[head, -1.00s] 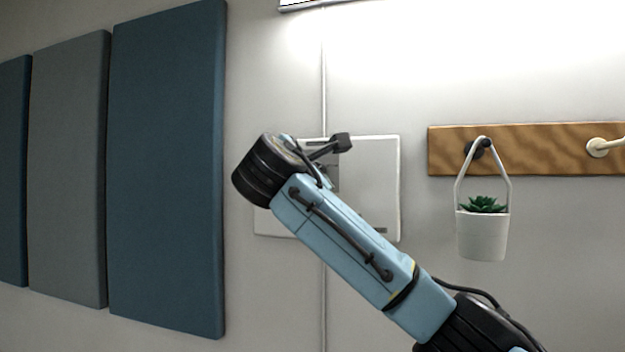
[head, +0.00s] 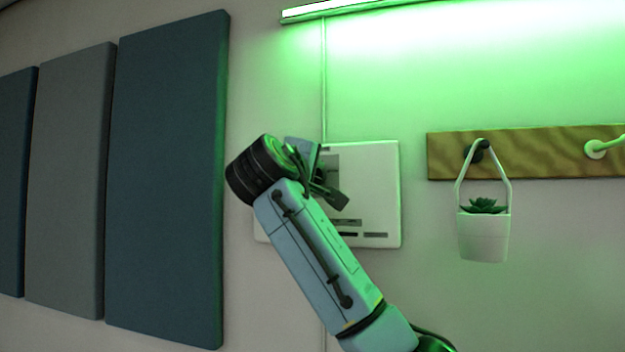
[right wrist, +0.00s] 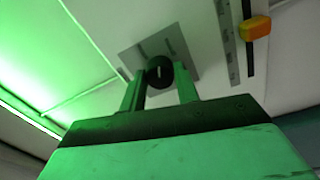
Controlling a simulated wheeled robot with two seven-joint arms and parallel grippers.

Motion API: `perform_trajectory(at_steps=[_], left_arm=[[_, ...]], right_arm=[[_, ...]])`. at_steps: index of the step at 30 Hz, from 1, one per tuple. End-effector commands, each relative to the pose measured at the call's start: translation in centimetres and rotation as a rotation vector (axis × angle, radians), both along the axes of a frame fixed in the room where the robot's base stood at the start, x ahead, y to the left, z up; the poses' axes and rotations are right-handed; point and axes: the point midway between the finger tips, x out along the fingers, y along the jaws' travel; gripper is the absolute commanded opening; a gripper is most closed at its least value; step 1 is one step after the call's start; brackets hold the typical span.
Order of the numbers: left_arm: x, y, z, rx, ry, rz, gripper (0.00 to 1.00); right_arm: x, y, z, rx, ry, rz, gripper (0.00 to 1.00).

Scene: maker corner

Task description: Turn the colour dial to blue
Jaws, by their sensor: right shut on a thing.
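The colour dial (right wrist: 159,72) is a small dark round knob with a pale mark, on a grey plate (right wrist: 188,45) of the white wall panel (head: 375,185). My right gripper (right wrist: 158,90) is shut on the dial, one finger on each side of it in the right wrist view. In the head view my right arm and wrist cover the dial and the left part of the panel. The light bar (head: 340,7) at the top glows green and tints the wall. My left gripper is not in view.
A wooden rail (head: 530,155) with pegs is on the wall to the right, with a white hanging pot (head: 484,236) holding a succulent. Blue and grey wall pads (head: 168,180) are at the left. An orange slider knob (right wrist: 255,27) is on the panel near the gripper.

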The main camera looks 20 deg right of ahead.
Motion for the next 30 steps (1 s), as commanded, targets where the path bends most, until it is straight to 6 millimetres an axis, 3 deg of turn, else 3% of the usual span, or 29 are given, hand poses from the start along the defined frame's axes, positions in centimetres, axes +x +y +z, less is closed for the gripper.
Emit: perform_trajectory(at_steps=[30], left_arm=[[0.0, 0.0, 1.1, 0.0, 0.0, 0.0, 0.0]], right_arm=[[0.2, 0.3, -0.3, 0.802, -0.533, -0.002, 0.09]])
